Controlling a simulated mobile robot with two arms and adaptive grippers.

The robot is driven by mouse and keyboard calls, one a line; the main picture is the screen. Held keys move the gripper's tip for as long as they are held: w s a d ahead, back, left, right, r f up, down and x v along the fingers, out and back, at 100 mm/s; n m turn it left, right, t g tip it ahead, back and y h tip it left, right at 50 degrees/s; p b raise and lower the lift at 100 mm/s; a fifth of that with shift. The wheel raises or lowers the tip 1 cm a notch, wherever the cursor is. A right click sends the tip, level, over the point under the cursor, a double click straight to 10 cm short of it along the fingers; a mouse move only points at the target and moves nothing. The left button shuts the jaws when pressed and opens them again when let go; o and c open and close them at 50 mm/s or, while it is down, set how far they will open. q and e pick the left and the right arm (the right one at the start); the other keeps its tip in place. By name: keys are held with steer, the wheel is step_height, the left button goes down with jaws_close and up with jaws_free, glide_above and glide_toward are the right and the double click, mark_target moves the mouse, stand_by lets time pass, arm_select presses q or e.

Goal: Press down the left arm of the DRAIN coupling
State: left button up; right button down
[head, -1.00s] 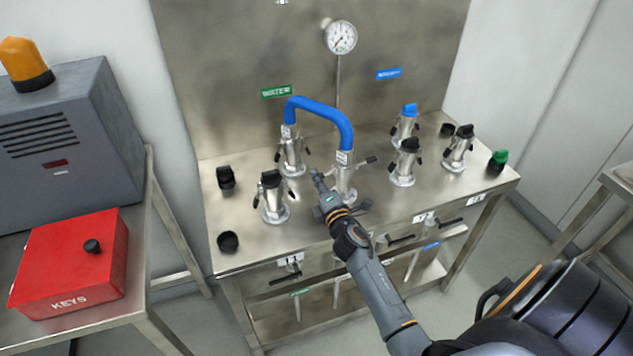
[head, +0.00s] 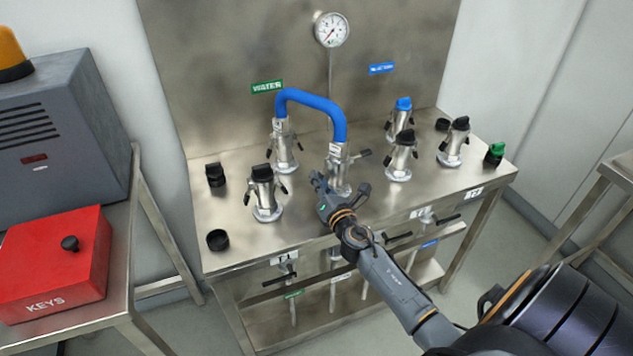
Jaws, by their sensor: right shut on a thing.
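A silver coupling (head: 338,166) stands on the steel bench at the front end of the blue hose (head: 310,100). Its label is too small to read, so I cannot confirm it is DRAIN. Its right arm (head: 362,155) sticks out sideways. Its left arm is hard to tell apart from the gripper. My right gripper (head: 338,187) is at the lower front of this coupling, shut on it; the fingers partly hide its base, and the exact grip is unclear. The hose's other end sits on a coupling (head: 284,148) behind and to the left. My left gripper is out of view.
Capped couplings stand at the left (head: 265,192) and right (head: 402,157) of the bench. Loose black caps (head: 217,239) lie at its left. Valve handles (head: 280,277) line the front edge. A red KEYS box (head: 58,268) stands on the left table. A gauge (head: 331,30) is above.

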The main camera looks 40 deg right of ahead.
steer(key=shift+d+f+n, duration=0.1)
steer(key=shift+f+n, duration=0.05)
steer(key=shift+n, duration=0.15)
steer(key=c, duration=1.5)
jaws_free()
steer(key=shift+o, duration=0.2)
